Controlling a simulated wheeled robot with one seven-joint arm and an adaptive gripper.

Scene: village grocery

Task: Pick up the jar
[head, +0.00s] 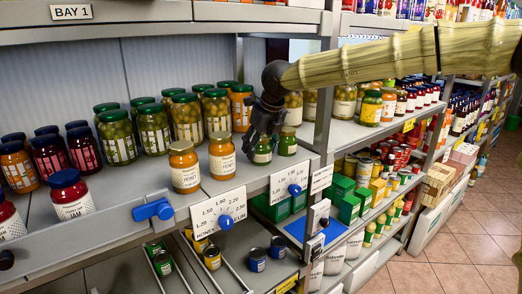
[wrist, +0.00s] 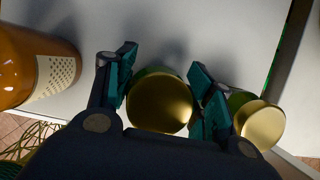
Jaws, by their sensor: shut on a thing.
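A small green jar with a gold lid (head: 262,154) stands upright near the front of the shelf board. My gripper (head: 263,130) reaches down over it from above and hides its top in the head view. In the wrist view my gripper (wrist: 163,92) is shut on this jar, one finger on each side of the gold lid (wrist: 160,103). No clear gap shows under the jar. A second small green jar (head: 288,143) stands just to its right. In the wrist view this second jar's lid (wrist: 259,124) is close beside the right finger.
Two orange honey jars (head: 222,158) stand to the left; one (wrist: 38,68) shows in the wrist view. Taller pickle jars (head: 215,113) stand behind. A shelf upright (head: 325,90) is close on the right. A price rail with blue knobs (head: 225,220) runs along the front.

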